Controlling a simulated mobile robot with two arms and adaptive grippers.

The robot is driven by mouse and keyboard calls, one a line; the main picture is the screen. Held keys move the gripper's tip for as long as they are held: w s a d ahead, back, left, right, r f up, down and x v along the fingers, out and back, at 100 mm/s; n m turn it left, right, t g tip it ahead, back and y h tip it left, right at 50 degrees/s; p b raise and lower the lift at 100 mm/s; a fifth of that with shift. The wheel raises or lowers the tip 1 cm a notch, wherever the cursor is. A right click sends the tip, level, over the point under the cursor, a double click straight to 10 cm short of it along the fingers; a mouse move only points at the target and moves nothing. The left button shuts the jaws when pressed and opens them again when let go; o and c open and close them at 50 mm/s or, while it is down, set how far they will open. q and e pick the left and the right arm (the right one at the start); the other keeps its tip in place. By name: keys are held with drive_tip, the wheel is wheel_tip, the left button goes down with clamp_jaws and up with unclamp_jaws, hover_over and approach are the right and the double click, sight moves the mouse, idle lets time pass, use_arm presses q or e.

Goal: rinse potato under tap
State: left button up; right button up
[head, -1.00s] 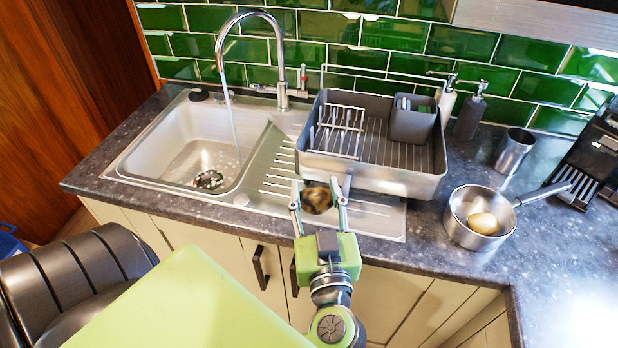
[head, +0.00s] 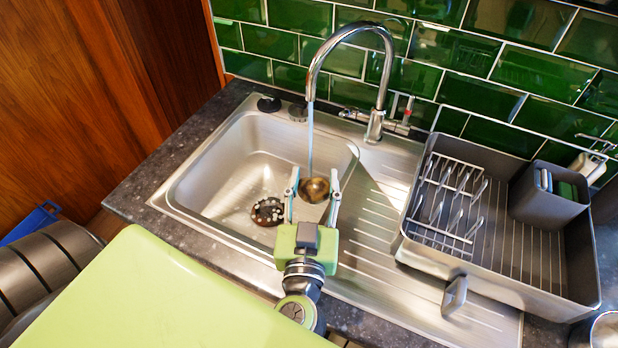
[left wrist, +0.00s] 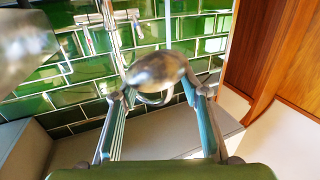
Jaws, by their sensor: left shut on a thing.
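My left gripper (head: 314,187) is shut on a brown potato (head: 315,193) and holds it over the right part of the sink basin (head: 222,180). The potato also shows between the fingers in the left wrist view (left wrist: 157,70), dark and shiny. The curved chrome tap (head: 376,105) stands behind the basin. A thin stream of water (head: 310,140) falls from its spout onto or just at the potato in the head view. My right gripper is in neither view now.
A grey dish rack (head: 490,286) with a wire holder stands on the drainer to the right. The drain (head: 267,211) lies in the basin left of the gripper. A saucepan (head: 606,330) edge shows at the lower right. The basin's left side is free.

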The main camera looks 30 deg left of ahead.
use_arm(q)
drive_tip(key=shift+b+x, duration=0.35)
drive_tip(key=shift+x, duration=0.65)
drive_tip(key=a+p+x, duration=0.1)
drive_tip(key=p+x, duration=0.4)
drive_tip(key=x, duration=0.9)
drive_tip(key=shift+s+a, duration=0.25)
drive_tip(key=shift+a, duration=0.15)
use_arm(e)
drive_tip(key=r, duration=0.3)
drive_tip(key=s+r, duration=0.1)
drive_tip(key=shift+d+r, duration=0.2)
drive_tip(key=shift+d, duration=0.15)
use_arm(q)
drive_tip(key=shift+r, duration=0.1)
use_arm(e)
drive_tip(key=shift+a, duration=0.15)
use_arm(q)
drive_tip(key=shift+s+d+p, duration=0.35)
drive_tip(key=shift+s+p, duration=0.2)
drive_tip(key=shift+p, duration=0.25)
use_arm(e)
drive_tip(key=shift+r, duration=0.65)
